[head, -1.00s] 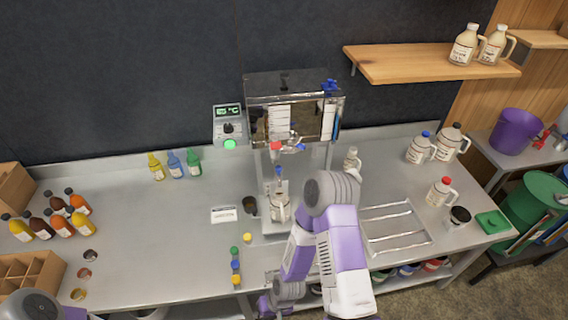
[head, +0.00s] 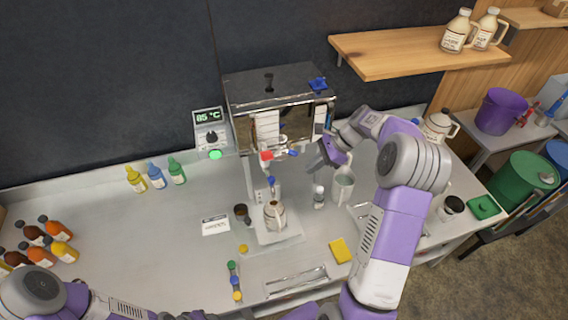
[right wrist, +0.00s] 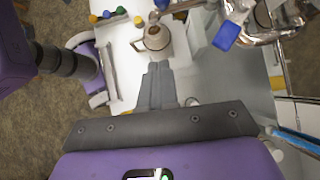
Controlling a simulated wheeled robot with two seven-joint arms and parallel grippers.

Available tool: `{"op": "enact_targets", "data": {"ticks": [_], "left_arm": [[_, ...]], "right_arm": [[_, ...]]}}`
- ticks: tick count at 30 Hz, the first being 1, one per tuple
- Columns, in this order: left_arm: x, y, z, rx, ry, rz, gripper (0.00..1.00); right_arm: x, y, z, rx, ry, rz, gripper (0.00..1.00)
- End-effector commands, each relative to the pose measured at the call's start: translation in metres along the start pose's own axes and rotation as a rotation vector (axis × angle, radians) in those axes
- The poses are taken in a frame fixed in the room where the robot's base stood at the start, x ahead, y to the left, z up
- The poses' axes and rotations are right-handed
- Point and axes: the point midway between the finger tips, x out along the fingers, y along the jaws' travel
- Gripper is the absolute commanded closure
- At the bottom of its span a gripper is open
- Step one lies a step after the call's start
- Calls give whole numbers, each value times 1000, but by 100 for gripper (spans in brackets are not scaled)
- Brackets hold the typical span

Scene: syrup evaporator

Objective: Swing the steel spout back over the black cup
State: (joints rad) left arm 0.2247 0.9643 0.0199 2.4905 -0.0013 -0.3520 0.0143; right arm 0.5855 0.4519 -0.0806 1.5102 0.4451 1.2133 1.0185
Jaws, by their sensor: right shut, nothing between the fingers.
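The steel spout (head: 272,181) hangs under the evaporator's valve, with a blue piece on it, over the cream jug (head: 274,215). In the right wrist view the steel spout (right wrist: 184,6) comes in at the top, near the jug (right wrist: 154,38). The black cup (head: 241,211) stands left of the jug, outside the spout's line. My right gripper (head: 324,155) is shut and empty, right of the red and blue valve handles and apart from the spout. Its closed fingers (right wrist: 157,72) show in the right wrist view. My left gripper cannot be seen.
The steel evaporator (head: 280,95) stands at the back. A clear pitcher (head: 342,188) and a small bottle (head: 319,196) stand right of the jug. A yellow sponge (head: 340,251) lies in front. A blue valve handle (right wrist: 226,36) is near my fingers. The left counter has free room.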

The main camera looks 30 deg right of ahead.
Motion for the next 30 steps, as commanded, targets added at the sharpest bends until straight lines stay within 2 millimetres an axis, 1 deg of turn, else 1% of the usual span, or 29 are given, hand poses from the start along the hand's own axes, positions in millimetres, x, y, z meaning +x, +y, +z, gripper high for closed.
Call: {"op": "enact_targets", "data": {"ticks": [1, 3, 6, 9, 17, 20, 23, 26, 30], "left_arm": [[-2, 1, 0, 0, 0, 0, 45], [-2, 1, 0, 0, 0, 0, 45], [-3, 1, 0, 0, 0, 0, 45], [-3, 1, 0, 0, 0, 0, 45], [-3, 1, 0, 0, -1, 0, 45], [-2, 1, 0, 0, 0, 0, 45], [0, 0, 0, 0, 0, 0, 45], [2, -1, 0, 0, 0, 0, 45], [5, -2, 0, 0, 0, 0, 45]], "right_arm": [[-17, -2, 4, 24, -15, -12, 100], [-33, -2, 9, 50, -31, -17, 100], [-44, -1, 13, 69, -45, -19, 100], [-47, -1, 14, 76, -50, -19, 100], [-46, -1, 14, 74, -49, -17, 100], [-41, -1, 14, 74, -50, -16, 100], [-29, -1, 15, 73, -50, -15, 100], [-10, -1, 16, 73, -51, -13, 100], [21, -2, 17, 73, -51, -12, 100]]}}
